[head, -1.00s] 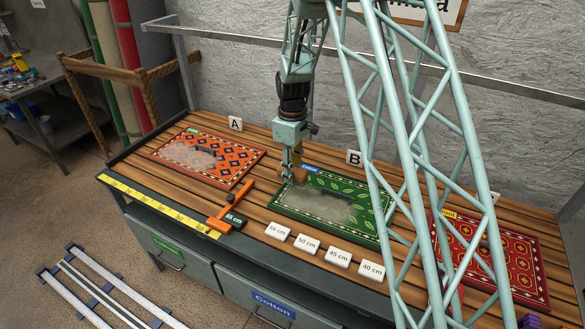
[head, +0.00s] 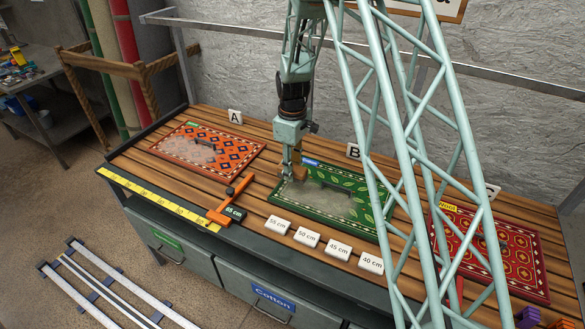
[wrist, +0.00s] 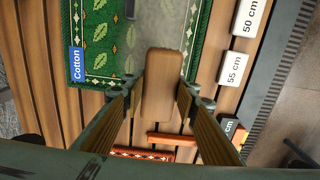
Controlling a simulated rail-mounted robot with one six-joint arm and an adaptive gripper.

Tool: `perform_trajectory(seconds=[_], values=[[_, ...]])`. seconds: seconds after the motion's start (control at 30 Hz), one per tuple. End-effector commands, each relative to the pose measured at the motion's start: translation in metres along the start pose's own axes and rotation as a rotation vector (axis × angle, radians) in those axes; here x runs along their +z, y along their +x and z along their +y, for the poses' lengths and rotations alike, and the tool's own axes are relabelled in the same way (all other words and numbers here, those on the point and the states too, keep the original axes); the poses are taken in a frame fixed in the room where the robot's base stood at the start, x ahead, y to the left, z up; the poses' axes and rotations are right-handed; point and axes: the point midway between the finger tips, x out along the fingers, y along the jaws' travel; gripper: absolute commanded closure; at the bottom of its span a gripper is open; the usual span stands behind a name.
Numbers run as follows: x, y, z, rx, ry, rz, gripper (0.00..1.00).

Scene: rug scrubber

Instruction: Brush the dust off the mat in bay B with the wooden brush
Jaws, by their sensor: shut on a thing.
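The wooden brush (wrist: 161,82) is a plain brown block held between my gripper's fingers (wrist: 158,104) in the wrist view. In the head view my gripper (head: 292,172) is low at the left end of the green mat (head: 350,178) in bay B, with the brush (head: 300,174) over its left part. The mat has a leaf pattern, a pale border and a blue "Cotton" tag. Grey dust (head: 328,203) covers its middle and near part. The brush's bristles are hidden, so I cannot tell whether they touch the mat.
A dusty orange mat (head: 235,150) lies in bay A and a red mat (head: 500,250) at the right. An orange T-shaped tool (head: 229,200) lies between A and B. Several white length blocks (head: 307,237) line the front. My lattice structure hides part of the mat's right side.

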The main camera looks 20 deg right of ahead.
Motion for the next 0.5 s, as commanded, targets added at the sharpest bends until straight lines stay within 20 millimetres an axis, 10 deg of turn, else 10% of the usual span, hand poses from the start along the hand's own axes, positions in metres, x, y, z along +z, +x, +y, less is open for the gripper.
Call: perform_trajectory(seconds=[0.5], values=[[0.0, 0.015, 0.0, 0.001, 0.0, 0.001, 0.86]])
